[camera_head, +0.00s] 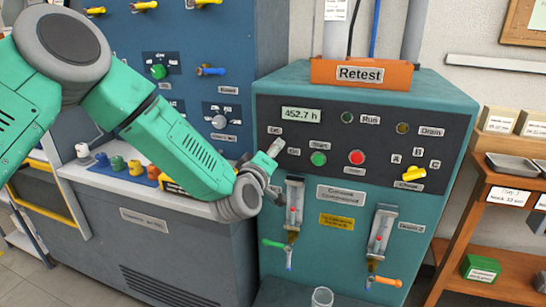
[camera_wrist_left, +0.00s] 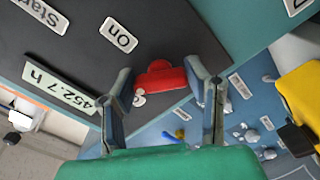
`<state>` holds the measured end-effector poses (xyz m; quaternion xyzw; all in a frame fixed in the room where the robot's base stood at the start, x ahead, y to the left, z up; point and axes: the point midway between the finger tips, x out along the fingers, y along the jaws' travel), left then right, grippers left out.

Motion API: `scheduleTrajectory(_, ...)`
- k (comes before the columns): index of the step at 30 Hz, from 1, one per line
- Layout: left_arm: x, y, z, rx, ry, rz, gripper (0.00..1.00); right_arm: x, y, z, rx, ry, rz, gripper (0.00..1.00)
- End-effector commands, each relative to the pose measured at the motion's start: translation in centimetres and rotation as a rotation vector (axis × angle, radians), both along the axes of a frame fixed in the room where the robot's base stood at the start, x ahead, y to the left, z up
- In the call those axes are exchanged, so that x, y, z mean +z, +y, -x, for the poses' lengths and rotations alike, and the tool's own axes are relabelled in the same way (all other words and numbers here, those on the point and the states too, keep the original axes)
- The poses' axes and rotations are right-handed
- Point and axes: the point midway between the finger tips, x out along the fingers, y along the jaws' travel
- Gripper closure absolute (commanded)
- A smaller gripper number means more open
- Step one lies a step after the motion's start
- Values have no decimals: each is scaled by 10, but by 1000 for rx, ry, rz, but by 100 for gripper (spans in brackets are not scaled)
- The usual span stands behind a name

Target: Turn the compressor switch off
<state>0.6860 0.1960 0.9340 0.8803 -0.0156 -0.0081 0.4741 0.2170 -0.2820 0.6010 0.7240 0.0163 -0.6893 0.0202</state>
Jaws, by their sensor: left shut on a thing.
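The teal compressor cabinet (camera_head: 330,195) has a dark control panel with a 452.7 h display (camera_head: 301,114). Its red switch (camera_wrist_left: 161,76) shows in the wrist view, near the "On" label (camera_wrist_left: 118,35). My left gripper (camera_wrist_left: 160,84) is shut on this switch, one finger on each side. In the head view my left gripper (camera_head: 268,160) is at the panel's left edge, between the "Off" label (camera_head: 275,130) and the "On" label (camera_head: 294,152). It hides the switch there. My right gripper is not in view.
A green start button (camera_head: 319,159), a red button (camera_head: 356,157) and a yellow selector (camera_head: 413,175) lie right of the gripper. Two gauges hang below. An orange "Retest" holder (camera_head: 361,74) sits on top. A blue-grey bench (camera_head: 150,235) stands left, a wooden shelf (camera_head: 500,245) right.

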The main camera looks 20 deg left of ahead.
Motion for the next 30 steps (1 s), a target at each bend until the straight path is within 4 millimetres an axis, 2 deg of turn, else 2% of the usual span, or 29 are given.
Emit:
scheduleTrajectory(15,-5,2,0,4,21,434,86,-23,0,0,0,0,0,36)
scheduleTrajectory(30,-5,2,1,5,29,593,86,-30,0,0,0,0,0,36)
